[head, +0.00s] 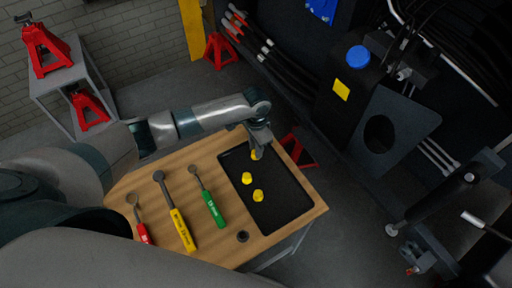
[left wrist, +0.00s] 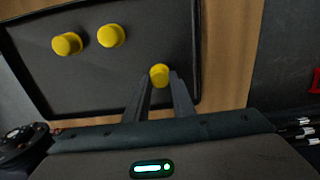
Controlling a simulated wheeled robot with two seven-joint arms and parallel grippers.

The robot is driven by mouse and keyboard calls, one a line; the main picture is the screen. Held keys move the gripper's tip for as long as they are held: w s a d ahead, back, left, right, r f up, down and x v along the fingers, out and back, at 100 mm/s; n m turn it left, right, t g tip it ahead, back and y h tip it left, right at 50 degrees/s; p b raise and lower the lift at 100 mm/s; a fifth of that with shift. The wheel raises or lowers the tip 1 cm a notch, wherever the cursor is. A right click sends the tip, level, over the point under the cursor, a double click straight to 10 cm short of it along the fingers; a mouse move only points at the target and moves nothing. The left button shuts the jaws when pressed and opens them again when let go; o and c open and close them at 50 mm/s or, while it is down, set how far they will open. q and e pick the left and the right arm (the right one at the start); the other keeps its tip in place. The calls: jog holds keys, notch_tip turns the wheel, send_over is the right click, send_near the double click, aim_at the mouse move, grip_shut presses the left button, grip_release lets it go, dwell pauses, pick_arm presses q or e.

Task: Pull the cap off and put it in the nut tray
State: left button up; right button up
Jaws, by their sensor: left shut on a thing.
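My left gripper (head: 257,152) is over the far end of the black nut tray (head: 284,207) on the wooden table. In the left wrist view the left gripper (left wrist: 164,82) is shut on a yellow cap (left wrist: 159,75) between its fingertips. The held cap (head: 255,155) shows partly below the fingers in the head view. Whether it touches the tray floor I cannot tell. Two more yellow caps, one in the middle (head: 247,178) and one nearer (head: 258,195), lie in the tray. My right gripper is not in view.
Red, yellow and green handled wrenches, the green one (head: 213,209) closest to the tray, lie on the wooden table (head: 165,215). A dark machine chassis with a black tank (head: 345,95) and hoses stands at right. Red jack stands (head: 45,50) stand at left.

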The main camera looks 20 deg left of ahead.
pick_arm(q)
jog(key=o, duration=0.9)
jog(key=shift+c, duration=0.2)
jog(key=shift+r, duration=0.1)
notch_tip(320, 180, up, 17)
jog(key=b, duration=0.4)
jog(key=shift+r, duration=0.15)
jog(key=shift+s, duration=0.1)
dwell(0.4)
